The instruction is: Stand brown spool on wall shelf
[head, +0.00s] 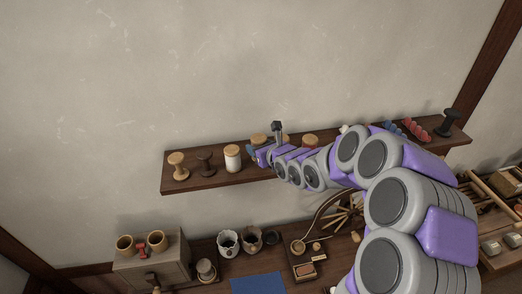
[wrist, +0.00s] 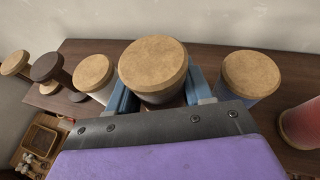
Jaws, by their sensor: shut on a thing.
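My gripper (wrist: 155,92) has its blue fingers closed around the brown spool (wrist: 152,70), which has a round tan top and a darker brown side. The spool looks upright; its foot is hidden, so I cannot tell whether it touches the shelf. In the head view my gripper (head: 264,154) is at the wall shelf (head: 213,180), and the held spool's tan top (head: 258,139) shows just behind it. A white spool (head: 233,158) with a tan top stands left of it. A bluish one (wrist: 250,77) stands to its right.
A pale wooden spool (head: 178,165) and a dark brown spool (head: 205,164) stand on the shelf's left end. A red-sided spool (wrist: 301,124) is at right. A black spool (head: 447,122) stands at the far right end. Pots (head: 228,243) and a blue mat (head: 258,284) are below.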

